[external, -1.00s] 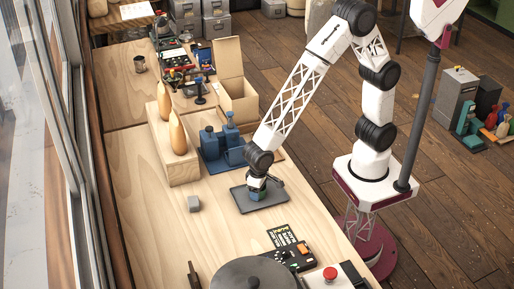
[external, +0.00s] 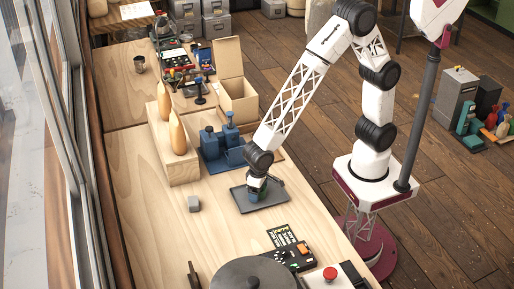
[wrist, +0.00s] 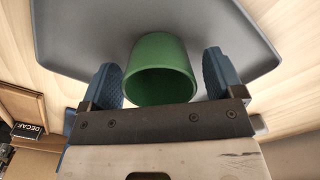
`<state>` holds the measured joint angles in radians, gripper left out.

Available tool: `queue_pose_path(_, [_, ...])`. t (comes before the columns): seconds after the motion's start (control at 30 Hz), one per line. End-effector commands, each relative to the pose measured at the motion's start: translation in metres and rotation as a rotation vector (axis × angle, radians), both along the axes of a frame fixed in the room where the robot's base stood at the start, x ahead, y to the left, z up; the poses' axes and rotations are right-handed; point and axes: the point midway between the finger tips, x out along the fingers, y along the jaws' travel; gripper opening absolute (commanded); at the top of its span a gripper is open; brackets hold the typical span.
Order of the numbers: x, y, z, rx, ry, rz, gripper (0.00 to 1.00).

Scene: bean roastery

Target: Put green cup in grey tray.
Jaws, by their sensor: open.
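The green cup (wrist: 160,52) stands in the grey tray (wrist: 75,30), its open mouth toward the wrist camera. In the external view the cup (external: 254,196) shows only as a small green patch under my gripper, within the tray (external: 273,198). My gripper (wrist: 162,82) is open, with one blue finger on each side of the cup. A gap shows between each finger and the cup in the wrist view. In the external view my gripper (external: 258,187) is low over the tray, and its fingers are hard to make out.
A control panel (external: 292,256) and a dark round lid (external: 255,275) are in front.

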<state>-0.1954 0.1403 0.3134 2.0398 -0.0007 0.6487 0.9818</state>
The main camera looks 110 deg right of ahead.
Motion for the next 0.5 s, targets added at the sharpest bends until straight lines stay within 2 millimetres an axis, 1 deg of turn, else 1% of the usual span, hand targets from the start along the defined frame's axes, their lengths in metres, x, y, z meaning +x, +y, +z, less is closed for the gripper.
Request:
queue_pose_path(0.17, [0.000, 0.000, 0.014, 0.001, -0.001, 0.000, 0.87])
queue_pose_path(0.27, [0.000, 0.000, 0.026, 0.001, -0.002, 0.000, 0.87])
queue_pose_path(0.5, [0.001, 0.000, 0.066, 0.001, -0.004, 0.000, 0.87])
